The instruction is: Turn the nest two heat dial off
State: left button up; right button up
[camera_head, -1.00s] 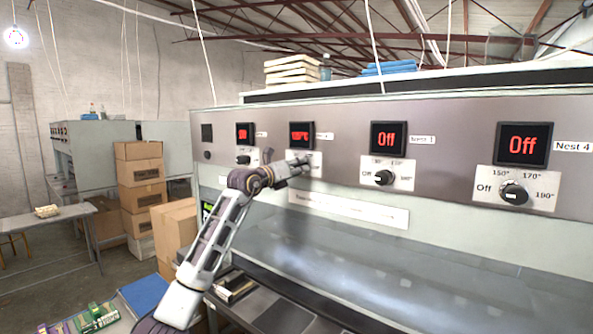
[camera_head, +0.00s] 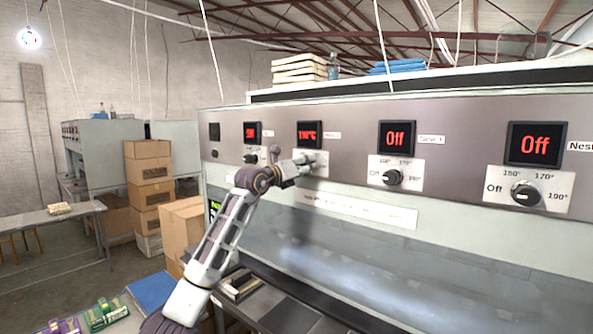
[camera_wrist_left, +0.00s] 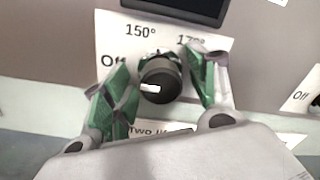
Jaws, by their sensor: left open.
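The nest two heat dial (camera_wrist_left: 160,80) is a round black knob in the left wrist view, on a white plate (camera_wrist_left: 110,30) marked Off, 150° and 170°. Its white pointer line (camera_wrist_left: 151,88) lies on its left side, pointing left. My left gripper (camera_wrist_left: 163,76) is open, with one green-padded finger on each side of the knob; I cannot tell whether either touches it. In the head view my left gripper (camera_head: 305,163) reaches the panel and hides the dial. The nest two display (camera_head: 309,133) above it glows red and reads about 190°C. My right gripper is out of view.
The nest three dial (camera_head: 392,177) and nest four dial (camera_head: 526,194) sit to the right under displays reading Off. Another dial (camera_head: 250,158) is close on the left. Cardboard boxes (camera_head: 150,190) stand left of the machine.

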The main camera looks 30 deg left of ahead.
pick_arm(q)
jog(key=shift+s, duration=0.1)
jog(key=s+a, duration=0.1)
jog(key=s, duration=1)
jog(key=shift+s+f, duration=0.25)
jog(key=shift+s, duration=0.1)
jog(key=shift+a, duration=0.1)
dwell(0.6)
